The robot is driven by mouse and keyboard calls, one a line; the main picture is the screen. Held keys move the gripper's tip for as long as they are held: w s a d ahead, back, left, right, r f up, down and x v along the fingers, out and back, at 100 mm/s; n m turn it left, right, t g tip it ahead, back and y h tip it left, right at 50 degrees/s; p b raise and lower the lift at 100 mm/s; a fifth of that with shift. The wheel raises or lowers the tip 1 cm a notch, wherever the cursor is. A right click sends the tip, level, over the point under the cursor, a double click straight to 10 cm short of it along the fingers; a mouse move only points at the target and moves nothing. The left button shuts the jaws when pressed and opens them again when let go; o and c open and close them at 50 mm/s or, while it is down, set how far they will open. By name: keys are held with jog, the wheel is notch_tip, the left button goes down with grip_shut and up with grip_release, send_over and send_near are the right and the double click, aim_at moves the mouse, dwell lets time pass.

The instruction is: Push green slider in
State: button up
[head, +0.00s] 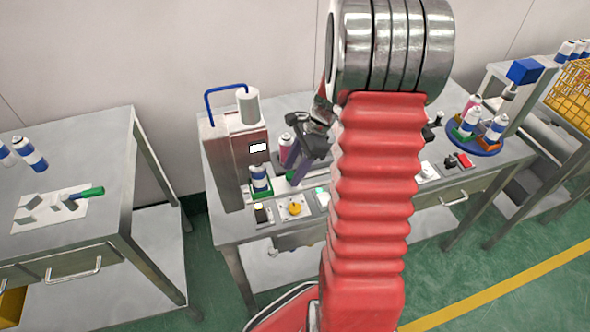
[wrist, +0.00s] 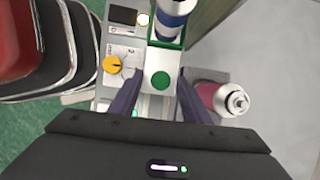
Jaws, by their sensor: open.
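The green slider (wrist: 160,80) shows in the wrist view as a pale plate with a round green mark, joined to or touching a green holder (wrist: 152,43). A blue-and-white can (wrist: 172,20) stands in the holder. In the head view the can (head: 259,178) and green holder (head: 262,194) are at the front of the grey crimping machine (head: 250,150). My gripper (wrist: 157,84) is open, its two dark fingers on either side of the slider plate; I cannot tell whether they touch it. In the head view my gripper (head: 300,168) is partly hidden by my arm.
A pink can (wrist: 222,98) stands close to the right finger. A yellow knob (wrist: 112,65) on a panel lies left of the slider. In the head view a side table (head: 70,220) is at left and a blue turntable (head: 477,147) with cans at right.

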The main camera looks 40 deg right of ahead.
jog(key=v, duration=1.3)
jog(key=shift+r, duration=0.1)
jog(key=s+a+r+n+t+h, duration=0.1)
jog(key=s+a+r+n, duration=0.1)
jog(key=s+a+n, duration=0.2)
jog(key=s+a+r+n+t+h, duration=0.1)
jog(key=s+a+r+n+h, duration=0.1)
jog(key=a+n, duration=0.8)
jog(key=s+a+r+n+t+h, duration=0.1)
jog(key=s+a+r+n, duration=0.3)
jog(key=a, duration=0.7)
jog(key=s+n+t, duration=0.1)
jog(key=s+n, duration=0.1)
jog(key=n, duration=0.1)
jog(key=shift+s+a+n, duration=0.3)
jog(key=shift+a+n, duration=0.1)
jog(key=shift+c, duration=0.3)
